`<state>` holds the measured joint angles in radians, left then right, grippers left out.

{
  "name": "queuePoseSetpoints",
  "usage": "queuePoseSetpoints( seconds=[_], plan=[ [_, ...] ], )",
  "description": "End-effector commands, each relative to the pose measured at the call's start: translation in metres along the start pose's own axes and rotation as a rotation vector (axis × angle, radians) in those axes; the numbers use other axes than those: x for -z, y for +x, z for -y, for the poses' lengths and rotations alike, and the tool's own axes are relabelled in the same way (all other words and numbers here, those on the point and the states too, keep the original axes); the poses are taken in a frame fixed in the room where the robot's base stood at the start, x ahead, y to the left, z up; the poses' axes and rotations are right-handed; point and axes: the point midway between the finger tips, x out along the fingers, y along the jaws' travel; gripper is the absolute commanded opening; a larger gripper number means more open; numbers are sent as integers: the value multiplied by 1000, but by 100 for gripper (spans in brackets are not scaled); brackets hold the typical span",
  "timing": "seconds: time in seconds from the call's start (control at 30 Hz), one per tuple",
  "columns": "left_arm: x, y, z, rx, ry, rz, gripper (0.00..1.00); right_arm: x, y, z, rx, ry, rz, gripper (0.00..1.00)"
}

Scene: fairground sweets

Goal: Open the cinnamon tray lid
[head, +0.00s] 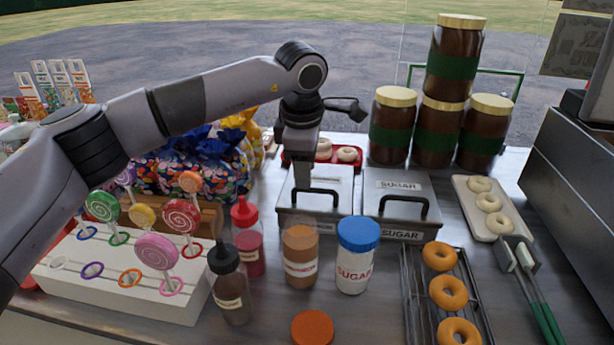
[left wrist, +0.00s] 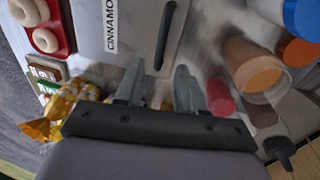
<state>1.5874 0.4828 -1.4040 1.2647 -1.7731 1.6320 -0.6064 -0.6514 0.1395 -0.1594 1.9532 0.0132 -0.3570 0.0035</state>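The cinnamon tray (left wrist: 98,40) is a grey metal box with a flat lid and a black bar handle (left wrist: 165,35). Its CINNAMON label shows in the left wrist view. In the head view the tray (head: 342,190) stands left of the sugar tray, its lid lying shut and its handle (head: 318,197) towards me. My left gripper (head: 303,184) points down over the lid, just behind the handle as seen from the head. In the left wrist view the two fingers (left wrist: 158,88) are apart with nothing between them, and the handle lies beyond their tips. My right gripper is not in view.
The sugar tray (head: 400,184) stands close on the right. A cinnamon shaker (head: 300,265), a sugar shaker (head: 354,268) and sauce bottles (head: 247,250) stand in front. Tall jars (head: 435,132) are behind. A lollipop stand (head: 110,275) is at left, a doughnut rack (head: 412,300) at right.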

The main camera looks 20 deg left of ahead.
Motion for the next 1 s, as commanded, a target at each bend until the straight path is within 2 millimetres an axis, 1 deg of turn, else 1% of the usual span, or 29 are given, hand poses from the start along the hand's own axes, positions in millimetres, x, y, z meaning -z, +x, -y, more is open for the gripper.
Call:
queuePoseSetpoints(
  seconds=[0.03, 0.1, 0.23, 0.33, 0.57, 0.7, 1.0],
  plan=[
    [0, 8, 0, 2, 0, -1, 38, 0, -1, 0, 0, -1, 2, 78],
    [0, 18, 0, 1, 0, 0, 38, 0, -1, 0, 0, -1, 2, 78],
    [0, 30, 0, 1, 0, 1, 38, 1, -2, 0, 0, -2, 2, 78],
    [0, 35, 0, 0, 0, 0, 38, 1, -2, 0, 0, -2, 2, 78],
    [0, 36, 0, -1, 0, 1, 38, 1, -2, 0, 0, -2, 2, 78],
    [0, 35, 0, -1, 1, 1, 0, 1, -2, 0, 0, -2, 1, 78],
    [0, 33, -1, 0, 0, 1, 0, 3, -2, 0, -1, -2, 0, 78]
  ],
)
